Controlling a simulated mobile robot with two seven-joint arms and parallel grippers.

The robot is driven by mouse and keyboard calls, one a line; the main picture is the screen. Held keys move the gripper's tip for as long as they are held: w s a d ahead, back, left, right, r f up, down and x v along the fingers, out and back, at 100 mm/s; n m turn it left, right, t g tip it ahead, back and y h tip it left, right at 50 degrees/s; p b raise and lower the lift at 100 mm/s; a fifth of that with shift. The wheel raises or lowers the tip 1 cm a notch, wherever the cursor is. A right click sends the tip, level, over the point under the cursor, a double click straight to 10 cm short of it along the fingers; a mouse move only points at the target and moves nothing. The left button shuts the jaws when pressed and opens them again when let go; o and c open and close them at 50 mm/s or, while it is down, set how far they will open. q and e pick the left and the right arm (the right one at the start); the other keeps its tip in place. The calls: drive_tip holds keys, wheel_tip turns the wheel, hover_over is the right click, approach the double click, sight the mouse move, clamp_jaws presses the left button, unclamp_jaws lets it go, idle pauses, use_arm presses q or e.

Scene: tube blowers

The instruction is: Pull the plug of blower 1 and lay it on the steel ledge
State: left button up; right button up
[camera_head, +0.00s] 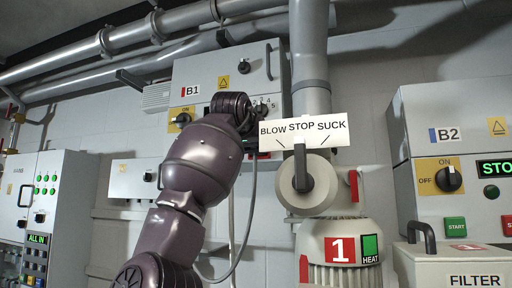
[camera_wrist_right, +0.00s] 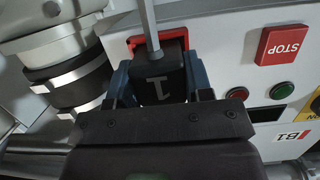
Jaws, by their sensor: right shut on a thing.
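The black plug (camera_wrist_right: 160,88), marked 1, is between the two blue-grey fingers of my right gripper (camera_wrist_right: 158,76) in the right wrist view, which shows it upside down. The gripper is shut on it. A red-rimmed socket (camera_wrist_right: 111,72) lies right behind the plug; I cannot tell how deep the plug sits. A grey cable (camera_wrist_right: 148,22) runs from the plug and hangs down in the head view (camera_head: 251,200). There my right arm hides the plug and most of the gripper, in front of cabinet B1 (camera_head: 208,72). Blower 1 (camera_head: 341,250) stands to the right. I cannot make out the steel ledge.
A BLOW STOP SUCK sign (camera_head: 303,130) and its lever (camera_head: 300,170) are close right of my arm. Cabinet B2 (camera_head: 447,110) and a FILTER box (camera_head: 455,268) are farther right. A control cabinet (camera_head: 40,195) is at left. Pipes (camera_head: 130,35) cross above.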

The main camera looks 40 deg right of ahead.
sight(253, 149)
idle(0.3)
drive_tip(key=shift+s+a, duration=0.15)
drive_tip(key=shift+a, duration=0.2)
drive_tip(key=shift+f+b+v, duration=0.2)
drive_tip(key=shift+b+v, duration=0.15)
drive_tip(key=shift+v, duration=0.55)
drive_tip(key=shift+f+b+v, duration=0.25)
drive_tip(key=shift+b+v, duration=0.05)
drive_tip(key=shift+v, duration=0.65)
drive_tip(key=shift+f+b+v, duration=0.2)
drive_tip(key=shift+b+v, duration=0.15)
drive_tip(key=shift+v, duration=0.55)
drive_tip(key=shift+s, duration=0.1)
